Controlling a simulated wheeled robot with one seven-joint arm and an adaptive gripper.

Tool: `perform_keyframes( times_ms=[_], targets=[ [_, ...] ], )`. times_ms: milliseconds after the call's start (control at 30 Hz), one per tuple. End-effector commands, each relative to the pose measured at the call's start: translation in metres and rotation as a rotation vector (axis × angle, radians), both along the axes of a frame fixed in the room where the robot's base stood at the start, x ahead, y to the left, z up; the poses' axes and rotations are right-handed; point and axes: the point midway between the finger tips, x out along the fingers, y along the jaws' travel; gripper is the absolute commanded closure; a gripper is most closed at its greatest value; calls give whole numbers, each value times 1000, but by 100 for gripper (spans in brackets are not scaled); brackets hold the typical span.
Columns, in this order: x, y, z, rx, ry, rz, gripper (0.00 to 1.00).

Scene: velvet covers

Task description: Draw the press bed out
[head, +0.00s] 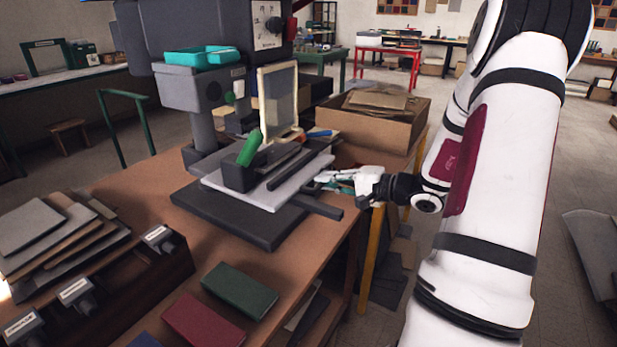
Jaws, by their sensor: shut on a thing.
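The press bed (262,199) is a pale grey plate on the dark base of the press (235,217), which stands on a brown workbench. A black block with a green handle (249,149) and a dark bar (291,167) sit on the bed. My gripper (322,177) comes in from the right and is at the bed's right edge, shut on it. The fingers are small in the picture, so the exact contact is hard to see.
A dark rail (318,207) juts out right of the base. A cardboard box (372,122) stands behind my gripper. Green (240,289) and maroon (203,321) covers lie at the bench front.

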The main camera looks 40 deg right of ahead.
Motion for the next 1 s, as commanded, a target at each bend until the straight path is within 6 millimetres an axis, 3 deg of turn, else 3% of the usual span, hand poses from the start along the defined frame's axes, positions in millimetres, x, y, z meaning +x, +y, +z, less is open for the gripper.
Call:
perform_keyframes(
  times_ms=[200, 500, 700, 1000],
  targets=[
    [-54, -20, -1, 1, 3, -6, 100],
    [-106, -39, -1, 2, 3, -2, 100],
    [-123, -44, -1, 2, 2, -1, 100],
    [-129, -46, -1, 0, 4, 0, 100]
  ],
)
